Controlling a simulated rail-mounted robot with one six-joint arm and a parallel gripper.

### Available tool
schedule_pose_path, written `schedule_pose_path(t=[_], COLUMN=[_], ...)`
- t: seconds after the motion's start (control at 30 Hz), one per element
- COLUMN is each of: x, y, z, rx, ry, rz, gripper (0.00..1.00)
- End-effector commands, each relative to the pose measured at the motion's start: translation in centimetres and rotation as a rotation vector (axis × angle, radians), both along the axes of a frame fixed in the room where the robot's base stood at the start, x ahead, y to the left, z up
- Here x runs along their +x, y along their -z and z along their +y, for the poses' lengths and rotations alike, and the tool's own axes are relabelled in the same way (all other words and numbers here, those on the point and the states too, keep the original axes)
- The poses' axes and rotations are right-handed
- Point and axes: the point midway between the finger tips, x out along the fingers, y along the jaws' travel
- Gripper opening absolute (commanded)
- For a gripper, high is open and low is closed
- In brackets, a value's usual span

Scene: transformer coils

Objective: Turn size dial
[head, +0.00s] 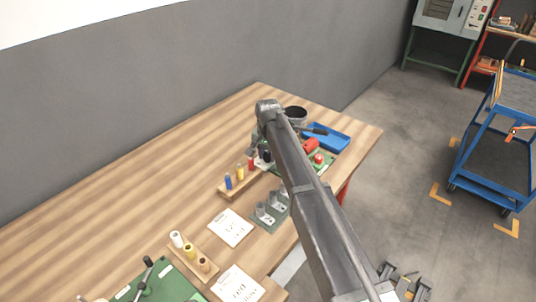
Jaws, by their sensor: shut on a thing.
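My arm reaches up from the bottom across the bench, and its wrist bends down over the far part of the table. My gripper (262,152) is small, dark and partly covered by my own arm. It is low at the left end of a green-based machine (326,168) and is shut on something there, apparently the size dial. The dial itself cannot be made out, nor can its setting. The machine shows a red part and a red button (318,158) to the right of my arm.
A wooden rack (230,192) with coloured spools stands just left of my gripper. A blue tray (335,142) and a dark round pot (296,113) are behind the machine. White cards, a grey-green holder (270,217) and another spool rack lie nearer. The bench's left side is clear.

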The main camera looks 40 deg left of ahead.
Motion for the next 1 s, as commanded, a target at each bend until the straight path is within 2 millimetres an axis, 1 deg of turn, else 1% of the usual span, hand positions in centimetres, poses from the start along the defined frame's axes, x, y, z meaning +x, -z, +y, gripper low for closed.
schedule_pose_path(t=[0.7, 1.0], x=[0.00, 0.01], y=[0.01, 0.01], z=[-0.03, -0.03], rx=[0.000, 0.000], ry=[-0.637, -0.812], rz=[0.000, 0.000], gripper=[0.10, 0.10])
